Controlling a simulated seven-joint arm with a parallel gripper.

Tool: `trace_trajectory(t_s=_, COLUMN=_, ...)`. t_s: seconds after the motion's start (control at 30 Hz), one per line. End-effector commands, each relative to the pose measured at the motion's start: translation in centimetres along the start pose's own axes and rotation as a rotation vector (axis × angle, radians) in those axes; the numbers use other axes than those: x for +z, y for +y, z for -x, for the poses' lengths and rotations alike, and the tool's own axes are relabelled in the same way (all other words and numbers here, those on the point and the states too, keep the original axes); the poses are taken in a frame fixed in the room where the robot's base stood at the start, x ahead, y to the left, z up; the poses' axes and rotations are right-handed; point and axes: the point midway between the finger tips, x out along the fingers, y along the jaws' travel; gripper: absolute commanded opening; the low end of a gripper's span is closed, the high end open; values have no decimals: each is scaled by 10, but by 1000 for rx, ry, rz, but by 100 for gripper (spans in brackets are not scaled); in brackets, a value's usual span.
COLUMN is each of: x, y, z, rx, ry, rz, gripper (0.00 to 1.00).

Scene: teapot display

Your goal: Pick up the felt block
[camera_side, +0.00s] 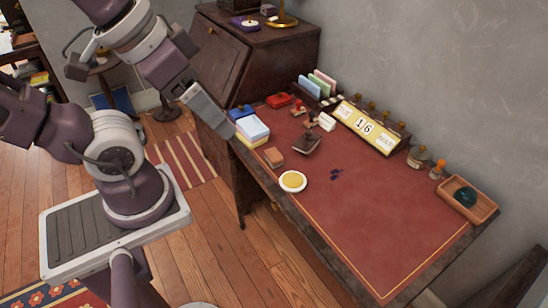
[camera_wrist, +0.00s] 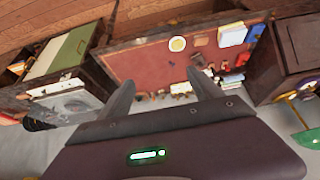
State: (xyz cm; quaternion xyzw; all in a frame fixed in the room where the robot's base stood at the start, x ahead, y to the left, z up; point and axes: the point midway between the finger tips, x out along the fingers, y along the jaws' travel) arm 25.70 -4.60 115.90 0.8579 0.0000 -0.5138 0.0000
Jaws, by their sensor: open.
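A small orange-brown block (camera_side: 273,157), which looks like the felt block, lies on the red desk top near its left front edge, between the stack of pale cards and the yellow dish. It also shows in the wrist view (camera_wrist: 201,40), near the top. My gripper (camera_side: 226,130) is left of the desk and above it, apart from the block. In the wrist view its two fingers (camera_wrist: 162,88) are spread with nothing between them. Nothing hides the block in either view.
The stack of cards (camera_side: 252,131) and the yellow dish (camera_side: 292,181) flank the block. A dark stamp (camera_side: 306,144) lies behind it. A calendar stand (camera_side: 366,127) and a wooden tray (camera_side: 481,196) line the back. The desk's right middle is mostly clear.

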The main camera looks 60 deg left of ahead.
Motion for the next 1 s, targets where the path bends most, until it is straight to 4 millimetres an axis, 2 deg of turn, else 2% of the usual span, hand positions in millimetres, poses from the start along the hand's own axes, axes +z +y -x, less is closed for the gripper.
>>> trace_trajectory(t_s=0.03, x=0, y=0, z=0, rx=0, ry=0, rz=0, gripper=68)
trace_trajectory(t_s=0.07, x=0, y=0, z=0, rx=0, ry=0, rz=0, gripper=64)
trace_trajectory(t_s=0.37, x=-2, y=0, z=-1, rx=-2, ry=-3, rz=-9, gripper=64)
trace_trajectory(t_s=0.47, x=-22, y=-6, z=-10, rx=-16, ry=-41, rz=-105, gripper=64)
trace_trajectory(t_s=0.53, x=-48, y=-17, z=-27, rx=-25, ry=-94, rz=-250, gripper=64)
trace_trajectory(t_s=0.67, x=-101, y=-51, z=-86, rx=-3, ry=-211, rz=-597, gripper=64)
trace_trajectory(t_s=0.77, x=-125, y=-88, z=-151, rx=63, ry=-296, rz=-876, gripper=64)
trace_trajectory(t_s=0.8, x=-128, y=-105, z=-180, rx=101, ry=-324, rz=-988, gripper=64)
trace_trajectory(t_s=0.87, x=-126, y=-129, z=-225, rx=166, ry=-357, rz=-1147, gripper=64)
trace_trajectory(t_s=0.9, x=-122, y=-143, z=-253, rx=209, ry=-370, rz=-1244, gripper=64)
trace_trajectory(t_s=1.0, x=-102, y=-171, z=-311, rx=309, ry=-382, rz=-1440, gripper=64)
